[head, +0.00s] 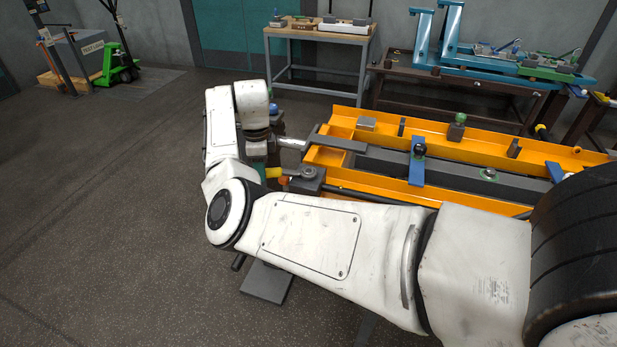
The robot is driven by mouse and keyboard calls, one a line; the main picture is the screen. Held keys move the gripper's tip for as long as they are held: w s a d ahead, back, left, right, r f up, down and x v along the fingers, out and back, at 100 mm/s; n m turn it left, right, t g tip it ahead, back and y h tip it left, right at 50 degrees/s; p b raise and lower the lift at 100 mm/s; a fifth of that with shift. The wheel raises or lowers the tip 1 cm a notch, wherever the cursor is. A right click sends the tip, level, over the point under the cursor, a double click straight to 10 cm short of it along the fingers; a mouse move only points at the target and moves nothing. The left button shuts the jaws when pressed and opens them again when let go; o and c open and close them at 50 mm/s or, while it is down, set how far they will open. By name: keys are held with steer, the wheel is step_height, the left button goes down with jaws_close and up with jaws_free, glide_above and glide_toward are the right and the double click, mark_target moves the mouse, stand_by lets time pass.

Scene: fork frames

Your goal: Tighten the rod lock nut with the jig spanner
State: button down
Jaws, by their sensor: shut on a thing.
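My gripper (268,164) is at the end of my arm, left of the orange jig, and mostly hidden behind my own wrist and forearm. A short yellow handle (274,172) shows at its fingers, with a grey shank running right; this looks like the jig spanner. My gripper appears shut on this handle. The spanner's far end lies over a dark block (309,184) at the jig's near left corner, by a round grey part (308,172) that may be the rod lock nut. Whether the spanner is around the nut or only beside it, I cannot tell.
The orange jig frame (376,180) holds a long grey bar and a blue clamp (417,170) with a black knob. A bright metal rod (292,143) points out of its left end. Benches (318,34) stand behind. The floor at left is clear up to a green pallet truck (122,70).

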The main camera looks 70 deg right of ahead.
steer(key=shift+w+d+m+b, duration=0.3)
steer(key=shift+d+m+b, duration=0.35)
steer(key=shift+b, duration=0.1)
steer(key=shift+w+d+m+b, duration=0.3)
steer(key=shift+d+m+b, duration=0.25)
steer(key=shift+d+b, duration=0.15)
stand_by(0.9)
steer(key=shift+w+d+m+b, duration=0.2)
steer(key=shift+d+m+b, duration=0.7)
steer(key=shift+d+b, duration=0.05)
stand_by(0.5)
steer(key=shift+d+m+b, duration=1)
steer(key=shift+d+b, duration=0.1)
steer(key=shift+d, duration=0.1)
stand_by(0.4)
steer(key=shift+a+n+p, duration=0.5)
steer(key=shift+a+p, duration=0.15)
steer(key=shift+p, duration=0.55)
stand_by(0.8)
steer(key=c, duration=1.4)
jaws_free()
jaws_close()
